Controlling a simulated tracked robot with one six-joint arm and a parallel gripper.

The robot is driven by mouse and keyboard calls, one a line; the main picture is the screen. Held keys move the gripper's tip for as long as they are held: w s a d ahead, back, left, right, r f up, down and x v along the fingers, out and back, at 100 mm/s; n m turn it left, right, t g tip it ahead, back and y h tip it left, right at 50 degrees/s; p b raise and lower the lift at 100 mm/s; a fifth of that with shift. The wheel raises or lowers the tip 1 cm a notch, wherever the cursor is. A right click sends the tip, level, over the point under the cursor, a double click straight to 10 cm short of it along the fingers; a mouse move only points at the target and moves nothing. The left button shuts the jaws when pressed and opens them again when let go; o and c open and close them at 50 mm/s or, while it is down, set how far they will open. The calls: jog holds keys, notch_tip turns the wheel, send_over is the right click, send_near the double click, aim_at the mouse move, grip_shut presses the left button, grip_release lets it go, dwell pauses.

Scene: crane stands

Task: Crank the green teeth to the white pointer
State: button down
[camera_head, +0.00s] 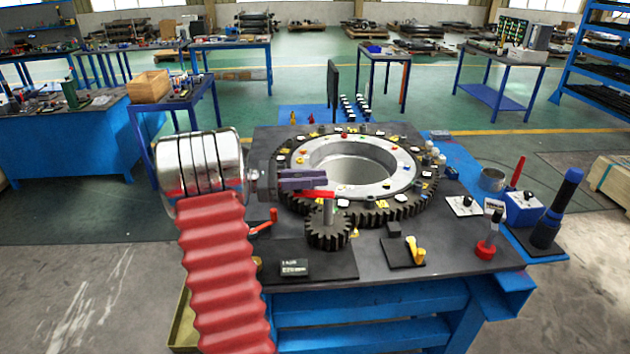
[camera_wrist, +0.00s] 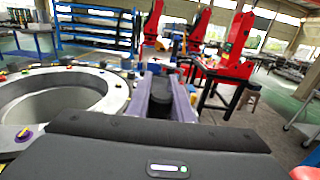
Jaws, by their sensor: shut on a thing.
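A large toothed ring (camera_head: 411,208) lies flat on the stand, with small coloured marks around its top. A small pinion (camera_head: 328,236) meshes at its front edge. A post rises from the pinion to a red crank arm (camera_head: 318,194). My gripper (camera_head: 318,181) reaches in from the left, just above this arm. In the wrist view, my gripper (camera_wrist: 164,98) is shut on a dark upright crank handle (camera_wrist: 159,103), between its purple fingers. The handle is mostly hidden in the head view. I cannot single out the green teeth or the white pointer at this size.
A red-handled lever (camera_head: 264,226) stands left of the pinion. A yellow lever (camera_head: 416,252) and a small dark label block (camera_head: 294,267) lie at the front of the stand. A blue-black cylinder (camera_head: 558,207) and switch boxes (camera_head: 524,206) stand at the right.

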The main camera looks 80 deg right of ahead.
jog(key=shift+w, duration=0.3)
jog(key=c, duration=1.8)
grip_release()
jog(key=shift+w, duration=0.1)
jog(key=shift+o, duration=1.2)
jog(key=shift+s, duration=0.2)
jog(key=v, duration=1.4)
